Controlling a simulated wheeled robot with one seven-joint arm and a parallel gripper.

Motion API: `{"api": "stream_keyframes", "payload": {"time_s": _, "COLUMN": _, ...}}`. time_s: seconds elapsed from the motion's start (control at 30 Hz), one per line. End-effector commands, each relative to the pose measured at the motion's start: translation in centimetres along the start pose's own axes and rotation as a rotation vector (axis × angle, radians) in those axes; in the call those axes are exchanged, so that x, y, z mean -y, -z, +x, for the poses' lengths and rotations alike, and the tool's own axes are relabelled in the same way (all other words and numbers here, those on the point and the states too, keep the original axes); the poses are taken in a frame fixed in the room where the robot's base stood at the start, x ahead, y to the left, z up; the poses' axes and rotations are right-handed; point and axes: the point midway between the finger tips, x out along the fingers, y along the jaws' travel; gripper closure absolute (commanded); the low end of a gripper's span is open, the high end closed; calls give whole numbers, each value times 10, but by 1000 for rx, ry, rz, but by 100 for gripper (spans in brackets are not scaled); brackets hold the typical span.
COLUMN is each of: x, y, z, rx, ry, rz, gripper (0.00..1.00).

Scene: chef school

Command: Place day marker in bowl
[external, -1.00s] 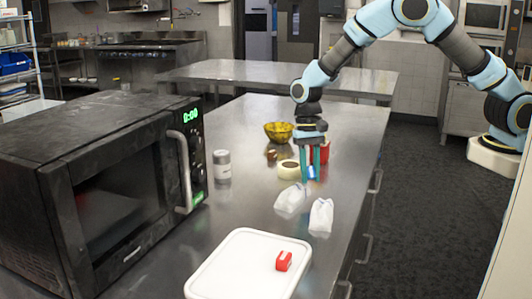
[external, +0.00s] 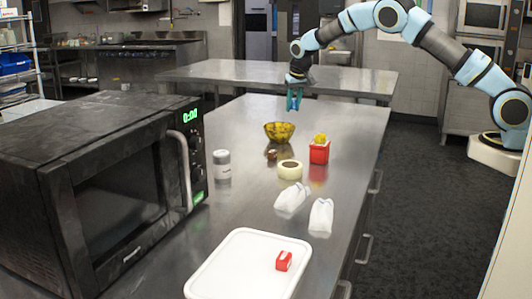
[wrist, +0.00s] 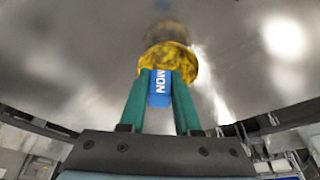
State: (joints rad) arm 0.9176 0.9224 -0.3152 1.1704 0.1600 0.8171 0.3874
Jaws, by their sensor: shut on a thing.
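The day marker (wrist: 160,88) is a small blue block with "MON" in white letters. My gripper (external: 293,105) is shut on it, and in the wrist view its green fingers (wrist: 158,95) press on both sides of the block. The bowl (external: 279,132) is yellow with dark patches and stands on the steel counter. In the external view my gripper is raised above the counter, up and slightly right of the bowl in the picture. In the wrist view the bowl (wrist: 168,50) shows beyond the fingertips, partly hidden by them and the marker.
A red box with a yellow thing in it (external: 319,152), a pale tape roll (external: 290,169), a small brown item (external: 271,154) and a grey can (external: 222,165) stand near the bowl. White bags (external: 321,215), a white tray (external: 215,272) and a microwave (external: 110,190) are nearer the camera.

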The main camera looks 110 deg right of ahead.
Motion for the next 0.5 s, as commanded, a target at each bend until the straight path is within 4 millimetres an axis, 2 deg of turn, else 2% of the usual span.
{"api": "stream_keyframes", "payload": {"time_s": 0.03, "x": -6, "y": 17, "z": -1, "rx": -18, "ry": 0, "rz": 6, "gripper": 100}}
{"api": "stream_keyframes", "payload": {"time_s": 0.13, "x": -5, "y": 39, "z": 3, "rx": -50, "ry": -2, "rz": 10, "gripper": 100}}
{"api": "stream_keyframes", "payload": {"time_s": 0.3, "x": 11, "y": 55, "z": 14, "rx": -87, "ry": -3, "rz": 10, "gripper": 100}}
{"api": "stream_keyframes", "payload": {"time_s": 0.5, "x": 21, "y": 61, "z": 19, "rx": -102, "ry": -3, "rz": 9, "gripper": 100}}
